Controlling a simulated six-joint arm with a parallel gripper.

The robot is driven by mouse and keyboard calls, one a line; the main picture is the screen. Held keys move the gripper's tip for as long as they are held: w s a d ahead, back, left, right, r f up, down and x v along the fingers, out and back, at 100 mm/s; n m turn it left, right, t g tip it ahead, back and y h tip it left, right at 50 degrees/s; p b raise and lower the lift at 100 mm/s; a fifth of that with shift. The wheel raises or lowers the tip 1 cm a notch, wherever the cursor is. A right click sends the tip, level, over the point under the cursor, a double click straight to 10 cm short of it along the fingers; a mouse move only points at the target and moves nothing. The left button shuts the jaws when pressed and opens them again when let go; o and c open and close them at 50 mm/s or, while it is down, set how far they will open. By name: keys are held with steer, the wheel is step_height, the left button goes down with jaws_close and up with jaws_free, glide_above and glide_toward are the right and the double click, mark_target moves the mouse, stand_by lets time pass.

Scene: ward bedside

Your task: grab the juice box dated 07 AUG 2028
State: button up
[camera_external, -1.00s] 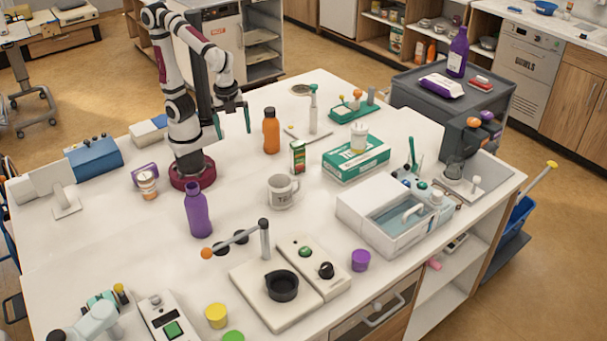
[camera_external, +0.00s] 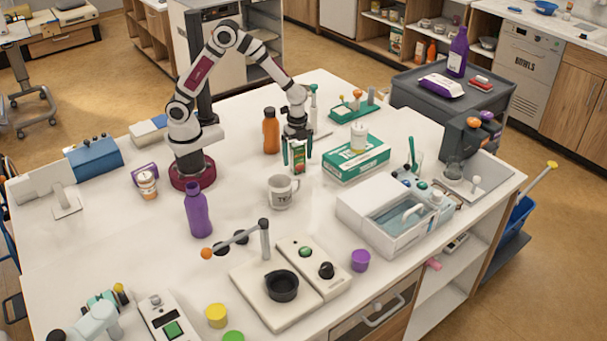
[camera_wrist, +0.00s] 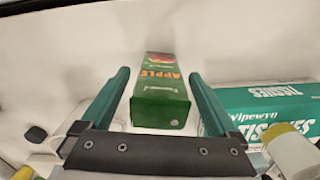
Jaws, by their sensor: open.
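A green juice box (camera_external: 298,160) with an orange and white pattern stands upright on the white table, between the orange bottle and the tissue box. In the wrist view the juice box (camera_wrist: 160,92) shows the word APPLE; no date can be read on it. My gripper (camera_external: 297,153) is open and low over the table at the juice box. In the wrist view its two green fingers (camera_wrist: 158,78) lie on either side of the box, with a visible gap on each side.
A green and white tissue box (camera_external: 356,160) stands close on the right. An orange bottle (camera_external: 271,132) stands close on the left and a white mug (camera_external: 282,191) in front. A purple bottle (camera_external: 198,212) stands further left. The table between mug and purple bottle is clear.

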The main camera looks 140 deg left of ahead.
steer(key=shift+f, duration=0.7)
jaws_close()
